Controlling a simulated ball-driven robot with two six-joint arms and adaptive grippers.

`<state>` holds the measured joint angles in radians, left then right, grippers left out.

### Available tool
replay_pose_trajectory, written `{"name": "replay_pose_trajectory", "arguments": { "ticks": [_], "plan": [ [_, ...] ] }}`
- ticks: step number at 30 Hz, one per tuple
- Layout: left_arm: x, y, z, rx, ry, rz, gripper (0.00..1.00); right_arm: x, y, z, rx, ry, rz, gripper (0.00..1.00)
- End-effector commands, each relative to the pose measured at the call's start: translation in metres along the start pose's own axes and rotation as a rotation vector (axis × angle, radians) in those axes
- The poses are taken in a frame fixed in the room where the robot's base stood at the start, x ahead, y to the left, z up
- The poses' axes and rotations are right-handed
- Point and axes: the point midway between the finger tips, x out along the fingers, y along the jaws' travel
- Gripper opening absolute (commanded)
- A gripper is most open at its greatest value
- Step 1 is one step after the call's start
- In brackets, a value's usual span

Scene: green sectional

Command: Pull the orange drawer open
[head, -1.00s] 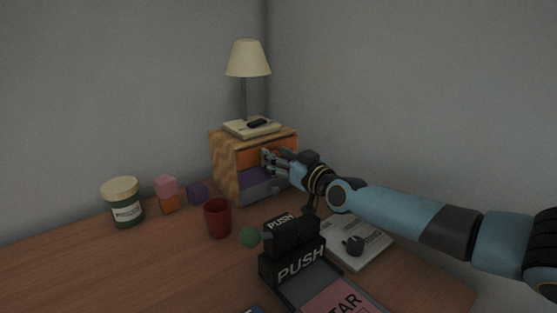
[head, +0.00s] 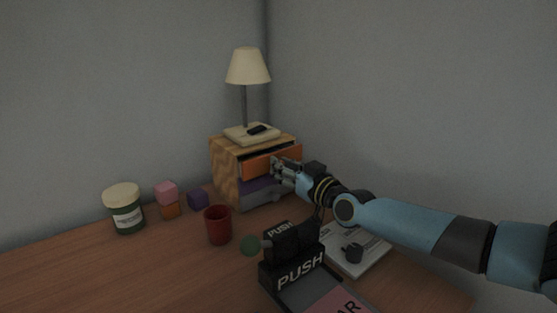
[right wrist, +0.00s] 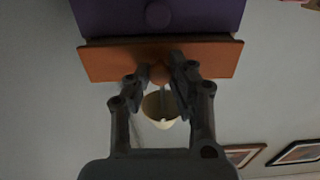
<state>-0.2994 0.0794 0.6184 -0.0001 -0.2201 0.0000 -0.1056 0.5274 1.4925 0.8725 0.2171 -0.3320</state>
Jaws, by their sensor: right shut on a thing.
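The wooden cabinet (head: 226,172) stands at the back corner of the desk. Its top orange drawer (head: 257,168) is pulled partly out, with a dark gap showing above its front. My right gripper (head: 277,167) is at the orange drawer front. In the right wrist view the gripper (right wrist: 160,72) has its fingers closed around the round orange knob (right wrist: 160,74) of the orange drawer (right wrist: 106,62). The purple drawer (right wrist: 205,14) is beside it in that view. My left gripper is not in view.
A lamp (head: 247,66) on a pale base stands on the cabinet. A red cup (head: 218,226), a green-and-cream jar (head: 127,215) and small blocks (head: 167,191) stand to the left. A black PUSH box (head: 293,274) and a white book (head: 368,258) are in front.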

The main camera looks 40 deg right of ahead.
Motion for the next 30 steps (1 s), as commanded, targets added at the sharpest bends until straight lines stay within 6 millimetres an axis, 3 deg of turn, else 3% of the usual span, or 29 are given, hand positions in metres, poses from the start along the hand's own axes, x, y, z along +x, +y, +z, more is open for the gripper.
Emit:
{"name": "replay_pose_trajectory", "arguments": {
  "ticks": [1, 6, 17, 18, 22, 30],
  "plan": [
    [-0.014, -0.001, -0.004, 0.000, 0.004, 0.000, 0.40, -0.013, 0.000, -0.004, 0.000, -0.008, -0.001, 0.00],
    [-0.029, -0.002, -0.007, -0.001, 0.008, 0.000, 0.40, -0.042, 0.000, -0.003, 0.001, -0.007, 0.000, 0.00],
    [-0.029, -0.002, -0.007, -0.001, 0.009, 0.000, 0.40, -0.048, 0.000, 0.001, 0.001, -0.005, -0.001, 0.00],
    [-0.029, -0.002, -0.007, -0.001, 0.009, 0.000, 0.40, -0.048, 0.000, 0.001, 0.001, -0.004, -0.001, 0.25],
    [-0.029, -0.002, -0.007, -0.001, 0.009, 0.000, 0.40, -0.048, 0.000, 0.001, 0.001, -0.004, -0.001, 0.42],
    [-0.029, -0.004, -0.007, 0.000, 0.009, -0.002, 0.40, -0.048, 0.000, 0.000, 0.001, -0.004, -0.001, 0.45]
  ]
}}
